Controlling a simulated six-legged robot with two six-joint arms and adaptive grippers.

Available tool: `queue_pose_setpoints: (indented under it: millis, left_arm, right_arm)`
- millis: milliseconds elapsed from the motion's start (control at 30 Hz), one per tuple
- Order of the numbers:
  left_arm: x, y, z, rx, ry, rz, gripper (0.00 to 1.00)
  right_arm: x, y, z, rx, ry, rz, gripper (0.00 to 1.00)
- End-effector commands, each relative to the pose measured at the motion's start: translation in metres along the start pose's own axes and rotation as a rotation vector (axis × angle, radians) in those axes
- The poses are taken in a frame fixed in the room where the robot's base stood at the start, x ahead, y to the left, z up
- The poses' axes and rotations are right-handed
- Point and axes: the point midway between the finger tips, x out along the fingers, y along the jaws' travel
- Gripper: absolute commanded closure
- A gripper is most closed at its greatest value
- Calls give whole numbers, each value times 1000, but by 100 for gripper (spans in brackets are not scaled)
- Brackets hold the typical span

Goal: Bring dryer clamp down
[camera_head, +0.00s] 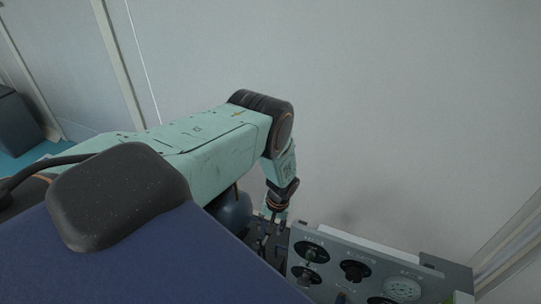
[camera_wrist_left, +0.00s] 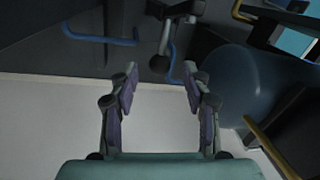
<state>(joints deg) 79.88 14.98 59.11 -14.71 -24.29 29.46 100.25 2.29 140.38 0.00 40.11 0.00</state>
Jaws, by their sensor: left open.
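My left gripper (camera_head: 273,228) points down beside a grey panel in the head view. In the left wrist view its two fingers (camera_wrist_left: 160,80) are spread apart with nothing between them. Just beyond the fingertips is a dark mechanism with a slim grey lever (camera_wrist_left: 166,38) and a rounded end near the right fingertip. This may be the dryer clamp, but I cannot tell for sure, nor whether it is up or down. The fingers do not visibly grip it. In the head view the arm hides most of this spot. My right gripper is not in view.
A grey panel (camera_head: 335,245) with round black fittings stands right of the gripper. A dark blue rounded vessel (camera_wrist_left: 245,82) is right of the fingers in the wrist view. A blue bent rod (camera_wrist_left: 100,39) and a yellow bar (camera_wrist_left: 262,142) are nearby. A pale wall (camera_head: 400,110) rises behind.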

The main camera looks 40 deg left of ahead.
Motion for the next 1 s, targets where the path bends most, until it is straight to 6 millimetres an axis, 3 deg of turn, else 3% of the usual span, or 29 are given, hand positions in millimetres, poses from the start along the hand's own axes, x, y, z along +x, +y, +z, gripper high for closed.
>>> queue_pose_setpoints:
  millis: [33, 200, 567, 1000]
  left_arm:
    - [10, 0, 0, 0, 0, -1, 52]
    - [23, 1, -1, 1, 0, 0, 52]
    - [26, 2, -4, 2, 0, 0, 52]
    - [25, 2, -3, 2, 0, 1, 89]
  right_arm:
    - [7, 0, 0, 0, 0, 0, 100]
    - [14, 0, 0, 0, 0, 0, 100]
    - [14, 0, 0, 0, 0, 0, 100]
    - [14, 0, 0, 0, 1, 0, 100]
